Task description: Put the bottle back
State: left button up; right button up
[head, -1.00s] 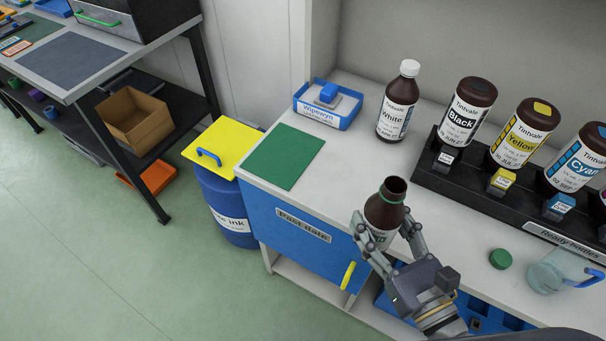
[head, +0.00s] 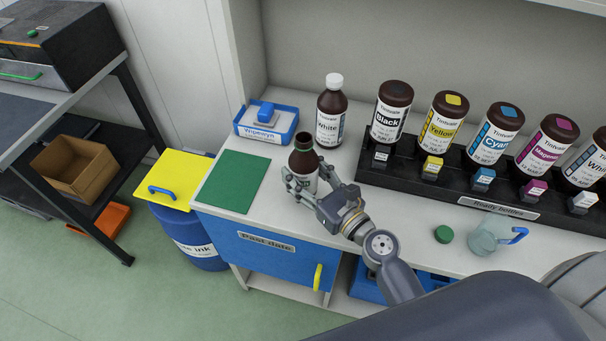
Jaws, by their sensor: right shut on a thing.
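My right gripper (head: 312,188) is shut on an open brown bottle (head: 303,159) with a green neck ring and no cap. The bottle is upright at the counter's front part, right of the green mat (head: 235,184). I cannot tell whether it touches the counter; its label is mostly hidden by the fingers. A green cap (head: 443,234) lies on the counter to the right. A black rack marked Ready bottles (head: 400,178) holds several tilted bottles, among them Black (head: 388,112), Yellow (head: 442,120), Cyan (head: 495,135) and Magenta (head: 547,148). My left gripper is not in view.
A white-capped White bottle (head: 330,112) stands behind the held bottle. A blue wipes tray (head: 266,135) is at the back left. A clear jug (head: 484,238) stands right of the cap. A blue Past date box (head: 270,250) and a yellow-lidded waste ink drum (head: 174,182) are below left.

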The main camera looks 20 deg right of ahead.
aim_at(303, 180)
jog(key=shift+w, duration=0.45)
jog(key=shift+f, duration=0.2)
jog(key=shift+f+b, duration=1.2)
jog(key=shift+f, duration=0.4)
jog(key=shift+f, duration=0.15)
jog(key=o, duration=1.2)
